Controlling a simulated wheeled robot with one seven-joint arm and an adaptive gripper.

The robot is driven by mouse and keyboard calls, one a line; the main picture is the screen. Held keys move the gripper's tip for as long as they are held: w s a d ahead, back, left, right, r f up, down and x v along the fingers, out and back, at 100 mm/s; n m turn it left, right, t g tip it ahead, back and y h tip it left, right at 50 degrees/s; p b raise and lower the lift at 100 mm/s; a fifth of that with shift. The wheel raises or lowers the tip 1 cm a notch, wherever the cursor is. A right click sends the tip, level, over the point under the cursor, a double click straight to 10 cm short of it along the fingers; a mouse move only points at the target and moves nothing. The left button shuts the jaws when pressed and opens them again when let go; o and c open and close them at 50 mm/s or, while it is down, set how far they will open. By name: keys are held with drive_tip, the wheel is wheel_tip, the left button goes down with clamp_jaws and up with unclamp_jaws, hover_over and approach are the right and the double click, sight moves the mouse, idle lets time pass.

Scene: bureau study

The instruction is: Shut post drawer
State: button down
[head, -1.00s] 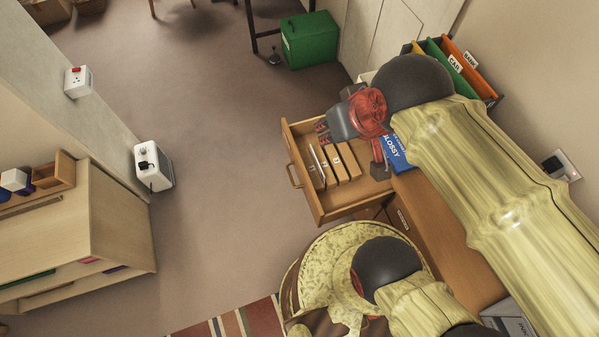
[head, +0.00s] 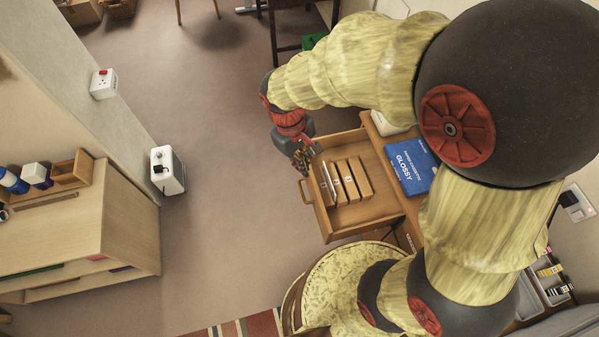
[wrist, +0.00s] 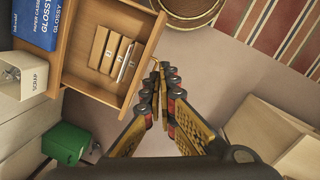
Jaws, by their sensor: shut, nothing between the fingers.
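The wooden post drawer (head: 368,211) stands open, pulled out from the desk, with several upright tan dividers or envelopes (head: 352,180) inside. Its front panel faces left in the head view and carries a brass handle (head: 306,190). In the wrist view the drawer (wrist: 88,80) is at upper left, with its front panel and handle (wrist: 156,72) close to the fingertips. My gripper (head: 303,162) is shut and empty, just outside the drawer front near its far corner. The gripper (wrist: 166,82) also shows in the wrist view; I cannot tell whether it touches the handle.
A blue GLOSSY paper box (head: 411,165) lies on the desk behind the drawer. A round patterned chair seat (head: 340,270) stands near the drawer's near side. A white device (head: 168,170) stands by the wall at left. The floor left of the drawer is clear.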

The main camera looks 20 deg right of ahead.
drive_tip(key=w+a+f+n+g+h, duration=0.15)
drive_tip(key=w+f+n, duration=0.25)
drive_tip(key=f, duration=0.6)
drive_tip(key=w+a+f+n+t+h, duration=0.1)
drive_tip(key=w+a+f+n, duration=0.2)
drive_tip(key=f, duration=0.7)
drive_tip(key=w+f+n+t, duration=0.1)
drive_tip(key=w+f+n, duration=0.1)
drive_tip(key=w+n, duration=0.45)
drive_tip(key=shift+m, duration=0.35)
drive_tip(key=shift+w+d+f+b, duration=0.15)
drive_tip(key=shift+d+f+b, duration=0.2)
drive_tip(key=shift+d+f, duration=1.05)
drive_tip(key=shift+w+d+f+b, duration=0.1)
drive_tip(key=shift+d+f+b, duration=0.25)
drive_tip(key=shift+d+f, duration=1.1)
drive_tip(key=shift+w+d+f+b, duration=0.15)
drive_tip(key=shift+d+f+b, duration=0.2)
drive_tip(key=shift+d+f, duration=1.05)
drive_tip(key=shift+a+f, duration=0.4)
drive_tip(key=shift+f, duration=0.05)
drive_tip(key=d, duration=2.4)
drive_tip(key=shift+d, duration=0.4)
